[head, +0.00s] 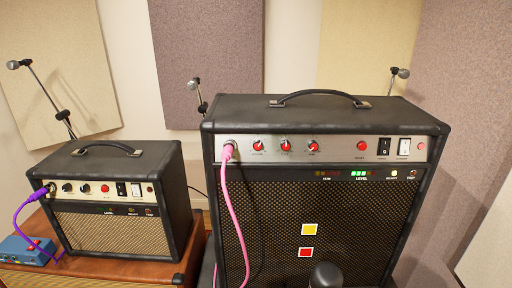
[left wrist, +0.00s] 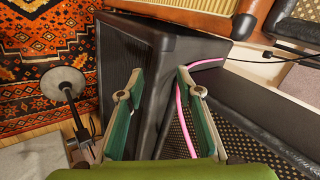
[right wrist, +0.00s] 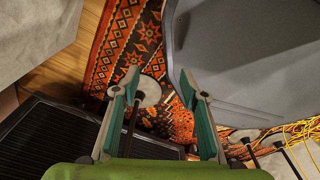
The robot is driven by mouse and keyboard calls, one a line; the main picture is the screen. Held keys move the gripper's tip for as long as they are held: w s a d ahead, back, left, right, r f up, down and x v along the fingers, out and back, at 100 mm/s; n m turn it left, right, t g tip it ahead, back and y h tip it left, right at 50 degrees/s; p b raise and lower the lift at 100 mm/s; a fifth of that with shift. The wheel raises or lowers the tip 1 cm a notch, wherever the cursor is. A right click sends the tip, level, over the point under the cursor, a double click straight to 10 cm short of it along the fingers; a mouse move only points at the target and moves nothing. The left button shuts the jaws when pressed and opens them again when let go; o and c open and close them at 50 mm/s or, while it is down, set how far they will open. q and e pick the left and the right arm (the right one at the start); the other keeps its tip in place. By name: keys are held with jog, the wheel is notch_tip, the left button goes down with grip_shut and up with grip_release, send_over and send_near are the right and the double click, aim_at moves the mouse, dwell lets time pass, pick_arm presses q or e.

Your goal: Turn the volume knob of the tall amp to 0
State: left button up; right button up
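The tall amp (head: 330,112) stands right of centre in the head view, black with a silver control panel. Its panel has a row of three red-centred knobs; the leftmost (head: 259,146) seems to have the volume label, but the lettering is too small to be sure. A pink cable (head: 232,200) is plugged in left of the knobs. Neither gripper shows in the head view. My left gripper (left wrist: 159,80) is open and empty, with amp cabinets and the pink cable beyond its fingers. My right gripper (right wrist: 160,80) is open and empty above the floor, away from the knobs.
A smaller amp (head: 115,195) with a purple cable stands left on a brown cabinet, beside a blue pedal (head: 25,250). A dark rounded object (head: 325,275) stands before the tall amp. A patterned rug (left wrist: 40,60) and yellow cables (right wrist: 290,135) lie on the floor.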

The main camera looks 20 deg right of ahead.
pick_arm(q)
jog(key=w+d+r+m+t, duration=0.1)
jog(key=w+d+r+m, duration=0.15)
jog(key=r, duration=0.35)
jog(key=w+d+r+m+t, duration=0.1)
jog(key=w+d+r, duration=0.15)
jog(key=r, duration=0.35)
jog(key=m+t+h+p, duration=0.2)
jog(key=m+t+h, duration=0.4)
jog(key=m, duration=1.7)
send_near(257, 147)
jog(key=shift+t+y, duration=0.4)
jog(key=p+x, duration=0.1)
jog(key=x, duration=0.1)
jog(key=p+x, duration=0.1)
jog(key=x, duration=0.2)
jog(key=p+x, duration=0.1)
jog(key=x, duration=0.2)
jog(key=shift+d+f, duration=0.2)
jog(key=shift+d, duration=0.2)
pick_arm(e)
jog(key=r, duration=0.5)
jog(key=shift+s+a+r, duration=0.25)
jog(key=shift+s+r, duration=0.05)
jog(key=shift+s, duration=0.05)
pick_arm(q)
jog(key=shift+c, duration=0.5)
grip_shut()
pick_arm(e)
jog(key=shift+a, duration=0.1)
